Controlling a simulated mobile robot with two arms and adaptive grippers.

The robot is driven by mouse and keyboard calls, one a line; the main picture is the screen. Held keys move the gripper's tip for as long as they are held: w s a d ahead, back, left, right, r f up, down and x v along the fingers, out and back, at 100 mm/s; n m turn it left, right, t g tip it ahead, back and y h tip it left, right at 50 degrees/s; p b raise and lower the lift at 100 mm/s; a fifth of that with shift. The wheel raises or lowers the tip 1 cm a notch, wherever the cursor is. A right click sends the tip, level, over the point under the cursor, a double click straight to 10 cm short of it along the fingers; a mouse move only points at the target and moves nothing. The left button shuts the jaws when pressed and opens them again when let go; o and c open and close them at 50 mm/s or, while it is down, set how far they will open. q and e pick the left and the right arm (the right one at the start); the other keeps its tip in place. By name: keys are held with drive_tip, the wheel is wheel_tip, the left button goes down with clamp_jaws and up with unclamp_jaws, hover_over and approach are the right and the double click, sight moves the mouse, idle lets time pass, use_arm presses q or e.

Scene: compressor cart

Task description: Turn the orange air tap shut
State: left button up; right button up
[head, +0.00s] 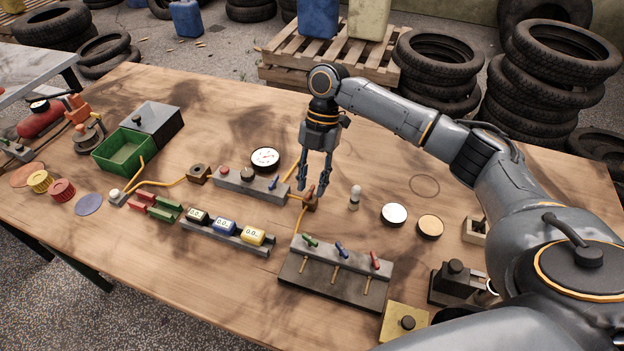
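A small tap with an orange-brown body and lever (309,202) stands on the wooden table near its middle, on the line of the yellow hose. My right gripper (313,190) points straight down just above and around the top of this tap. A gap shows between its two fingers, so it looks open. The fingertips partly hide the tap's lever, and I cannot tell whether they touch it. My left gripper is not in view.
A grey block with a gauge (265,159) is left of the tap. A rack with green, blue and red levers (335,285) is in front. Counters (228,232) stand front left.

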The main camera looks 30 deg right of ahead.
drive_tip(key=shift+f, duration=0.2)
drive_tip(key=shift+c, duration=0.4)
clamp_jaws()
drive_tip(key=shift+r+m+p, duration=0.2)
drive_tip(key=shift+m+p, duration=0.2)
drive_tip(key=shift+p, duration=0.45)
drive_tip(key=m+t+p, duration=0.1)
drive_tip(key=m+p, duration=0.3)
drive_tip(key=p, duration=0.1)
drive_tip(key=s+m+t+p, duration=0.1)
drive_tip(key=m+t+p, duration=0.1)
drive_tip(key=m+p, duration=0.3)
drive_tip(key=m+t+p, duration=0.2)
drive_tip(key=m+p, duration=0.2)
drive_tip(key=p, duration=0.3)
drive_tip(key=shift+s+r+m, duration=0.15)
drive_tip(key=shift+m, duration=0.15)
drive_tip(key=shift+a+f+m+t+h+p, duration=0.15)
drive_tip(key=shift+m+t+p, duration=0.15)
drive_tip(key=shift+m+p, duration=0.5)
drive_tip(key=shift+d+f+m+t+h+p, duration=0.15)
drive_tip(key=shift+m+t+p, duration=0.15)
drive_tip(key=shift+m+p, duration=0.45)
drive_tip(key=shift+a, duration=0.1)
